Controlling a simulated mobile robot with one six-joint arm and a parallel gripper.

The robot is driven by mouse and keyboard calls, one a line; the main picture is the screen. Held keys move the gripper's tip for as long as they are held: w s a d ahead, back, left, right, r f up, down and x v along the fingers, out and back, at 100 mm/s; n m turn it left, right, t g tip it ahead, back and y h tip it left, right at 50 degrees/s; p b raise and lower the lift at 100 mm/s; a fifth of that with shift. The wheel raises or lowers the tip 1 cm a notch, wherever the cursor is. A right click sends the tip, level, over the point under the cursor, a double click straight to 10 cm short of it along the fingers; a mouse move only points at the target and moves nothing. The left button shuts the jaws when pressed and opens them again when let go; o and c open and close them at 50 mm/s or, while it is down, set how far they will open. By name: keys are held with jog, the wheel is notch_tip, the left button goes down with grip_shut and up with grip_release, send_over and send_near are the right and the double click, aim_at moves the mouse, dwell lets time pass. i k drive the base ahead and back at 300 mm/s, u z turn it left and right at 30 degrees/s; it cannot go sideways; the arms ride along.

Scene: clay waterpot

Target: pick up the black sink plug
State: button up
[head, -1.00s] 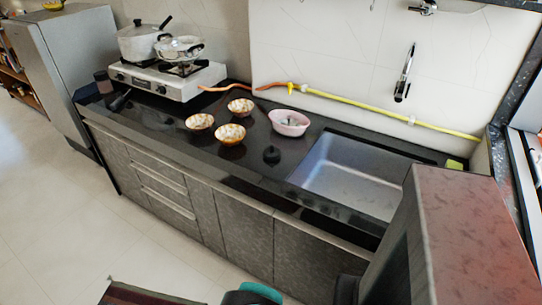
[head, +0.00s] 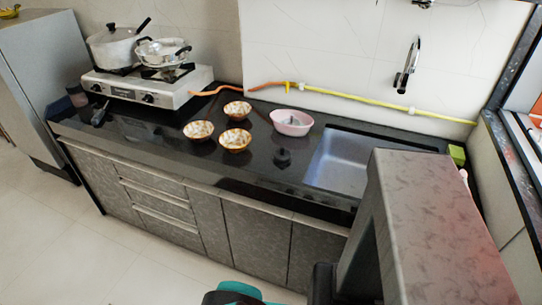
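The black sink plug (head: 282,157) is a small dark piece with a raised knob. It stands on the black countertop (head: 150,157), just left of the sink (head: 338,162) and in front of the pink bowl (head: 291,123). Nothing covers it, and it stands apart from the bowl. My gripper is not in view. A teal and black part, which looks like a piece of my arm, shows at the bottom edge, well short of the counter.
Several patterned bowls (head: 235,140) stand left of the plug. A stove (head: 150,88) with pots is at the back left. A yellow-orange hose (head: 370,104) runs along the wall. A tall grey-brown block (head: 432,200) hides part of the sink. The floor at front left is clear.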

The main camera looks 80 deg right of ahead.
aim_at(282, 155)
jog(key=i, duration=0.7)
jog(key=u, duration=1.4)
jog(key=k, duration=0.2)
jog(key=z, duration=2.95)
jog(key=i, duration=0.6)
jog(key=z, duration=0.1)
jog(key=k, duration=0.3)
jog(key=z, duration=0.05)
